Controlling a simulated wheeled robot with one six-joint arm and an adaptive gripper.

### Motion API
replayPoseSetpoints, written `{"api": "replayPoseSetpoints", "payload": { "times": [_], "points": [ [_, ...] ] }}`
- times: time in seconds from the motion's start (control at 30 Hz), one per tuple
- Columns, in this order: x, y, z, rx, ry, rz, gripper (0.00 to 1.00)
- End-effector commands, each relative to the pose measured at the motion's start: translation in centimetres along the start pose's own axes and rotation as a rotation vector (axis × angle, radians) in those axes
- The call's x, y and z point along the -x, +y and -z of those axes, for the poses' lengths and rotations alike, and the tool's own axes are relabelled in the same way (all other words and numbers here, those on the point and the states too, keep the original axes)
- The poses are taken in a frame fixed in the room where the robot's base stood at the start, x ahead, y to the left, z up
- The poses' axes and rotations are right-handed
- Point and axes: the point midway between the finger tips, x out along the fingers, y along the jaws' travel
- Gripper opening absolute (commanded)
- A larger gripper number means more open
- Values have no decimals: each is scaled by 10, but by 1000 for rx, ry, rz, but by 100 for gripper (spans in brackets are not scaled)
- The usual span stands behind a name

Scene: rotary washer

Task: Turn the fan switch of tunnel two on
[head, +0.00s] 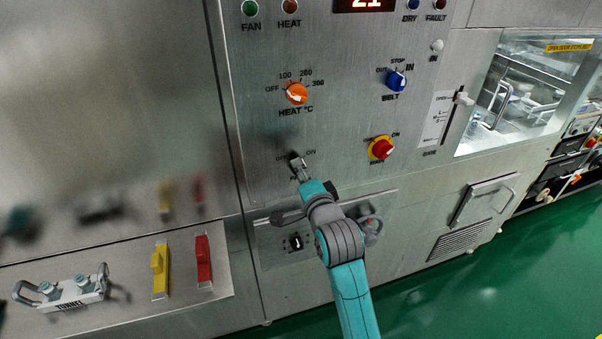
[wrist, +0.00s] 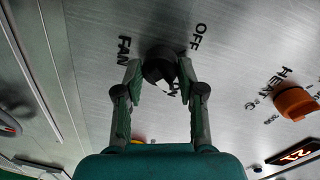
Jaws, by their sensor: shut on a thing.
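The fan switch is a round black knob (wrist: 159,60) on the steel panel, between the printed words FAN and OFF in the wrist view. A third label below the knob is partly covered, and I cannot tell the knob's setting for sure. My gripper (wrist: 160,76) has one finger on each side of the knob and is shut on it. In the head view my gripper (head: 299,170) reaches up to the panel below the orange heat knob. There it hides most of the fan switch, with ON printed just to the right.
The orange heat knob (head: 296,93) is above, the blue belt knob (head: 396,81) above right, and a red knob on yellow (head: 381,148) to the right. A yellow handle (head: 160,270) and a red handle (head: 204,262) stand at lower left. Green floor (head: 480,280) is open at lower right.

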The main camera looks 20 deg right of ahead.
Motion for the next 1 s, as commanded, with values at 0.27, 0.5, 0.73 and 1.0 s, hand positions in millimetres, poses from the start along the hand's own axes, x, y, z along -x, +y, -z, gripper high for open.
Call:
{"api": "replayPoseSetpoints", "payload": {
  "times": [0.27,0.5,0.73,1.0],
  "points": [
    [0,0,1,-92,-5,2,4],
    [0,0,1,-115,-7,2,4],
    [0,0,1,-115,-7,2,4],
    [0,0,1,-114,-7,2,64]
  ]
}}
